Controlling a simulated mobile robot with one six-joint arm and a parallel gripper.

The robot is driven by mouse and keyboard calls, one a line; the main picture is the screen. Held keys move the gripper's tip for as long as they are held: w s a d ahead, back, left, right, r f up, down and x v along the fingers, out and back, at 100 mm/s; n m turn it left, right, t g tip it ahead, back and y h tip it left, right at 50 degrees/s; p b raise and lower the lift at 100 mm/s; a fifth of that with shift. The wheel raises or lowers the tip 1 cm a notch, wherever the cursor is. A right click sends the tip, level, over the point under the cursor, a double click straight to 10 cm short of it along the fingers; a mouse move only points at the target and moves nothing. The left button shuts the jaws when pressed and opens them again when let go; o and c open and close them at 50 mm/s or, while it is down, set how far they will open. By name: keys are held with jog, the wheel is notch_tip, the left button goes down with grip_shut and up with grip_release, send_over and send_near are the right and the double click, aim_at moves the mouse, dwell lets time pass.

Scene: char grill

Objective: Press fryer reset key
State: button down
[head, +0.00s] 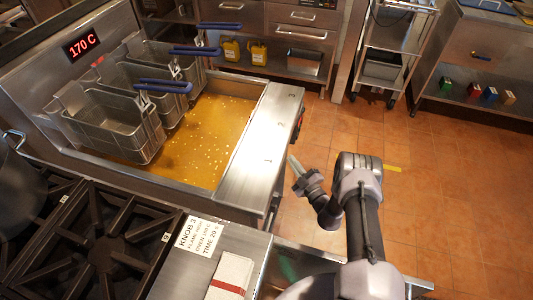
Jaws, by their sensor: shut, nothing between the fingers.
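The fryer is a steel unit with a vat of yellow oil (215,125) and a steel front ledge (262,140) marked 1, 2 and 3. A red display (81,46) behind it reads 170 C. Small dark and red parts (299,124) show at the edge of the fryer's front face near mark 2. That face is mostly hidden from this view, and I cannot make out the reset key. My gripper (293,162) is shut and empty. It is in front of the fryer, just right of the ledge near mark 1, and I cannot tell if it touches the front.
Wire baskets (112,128) with blue handles hang over the oil. A stove (95,240) and a counter with a knob card (200,236) and a folded towel (231,276) stand in the foreground. A wheeled rack (396,50) stands at the back.

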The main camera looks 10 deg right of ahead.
jog(key=w+a+b, duration=0.1)
jog(key=w+a, duration=0.1)
jog(key=a, duration=0.4)
jog(key=shift+w, duration=0.25)
dwell(1.7)
jog(key=shift+w+a+b, duration=0.15)
jog(key=shift+a+b, duration=0.2)
jog(key=shift+b, duration=0.1)
jog(key=shift+w+a, duration=0.15)
jog(key=shift+a, duration=0.25)
dwell(0.4)
jog(key=shift+d, duration=0.1)
jog(key=shift+s+d+b, duration=0.3)
jog(key=shift+d, duration=0.4)
